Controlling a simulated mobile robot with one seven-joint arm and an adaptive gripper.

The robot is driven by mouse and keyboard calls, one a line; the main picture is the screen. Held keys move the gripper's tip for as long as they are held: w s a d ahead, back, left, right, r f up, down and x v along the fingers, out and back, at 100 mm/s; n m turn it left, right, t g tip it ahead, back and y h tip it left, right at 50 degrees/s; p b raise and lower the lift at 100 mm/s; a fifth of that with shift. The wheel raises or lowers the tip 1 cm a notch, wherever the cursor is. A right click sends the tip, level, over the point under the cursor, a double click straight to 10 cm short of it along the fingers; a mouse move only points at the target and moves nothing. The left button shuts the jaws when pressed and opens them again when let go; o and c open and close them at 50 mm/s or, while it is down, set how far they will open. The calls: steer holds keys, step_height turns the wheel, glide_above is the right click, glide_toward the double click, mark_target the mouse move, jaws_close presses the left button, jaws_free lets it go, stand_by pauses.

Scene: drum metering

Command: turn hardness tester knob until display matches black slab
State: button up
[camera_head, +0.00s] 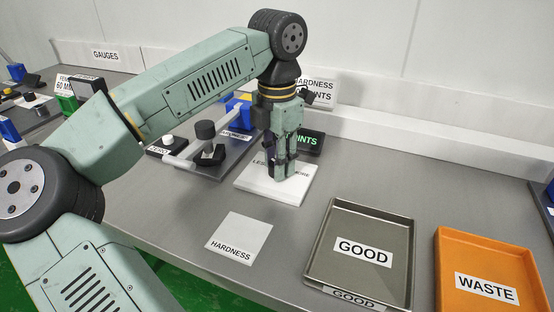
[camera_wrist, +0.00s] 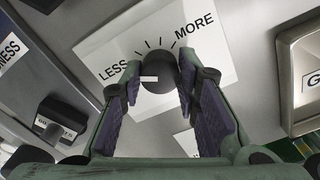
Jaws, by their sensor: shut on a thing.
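The dark round knob (camera_wrist: 158,88) sits on a white plate (camera_head: 256,188) marked LESS and MORE, with tick marks between the words. A white pointer mark on the knob points toward the LESS side in the wrist view. My gripper (camera_head: 285,174) reaches straight down over the plate and hides the knob in the head view. In the wrist view my gripper (camera_wrist: 160,80) has one finger on each side of the knob, shut on it. A black display (camera_head: 312,142) behind shows green letters ending in "INTS"; my gripper covers its reading. I cannot pick out the black slab for certain.
A white HARDNESS pad (camera_head: 239,238) lies empty in front. A grey GOOD tray (camera_head: 322,262) and an orange WASTE tray (camera_head: 447,250) stand to the right, both empty. A dark tester base (camera_head: 217,171) stands left of the plate. Other gauges crowd the far left.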

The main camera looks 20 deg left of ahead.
steer(key=o, duration=1.2)
steer(key=shift+c, duration=0.2)
steer(key=shift+r, duration=0.1)
step_height(320, 180, up, 12)
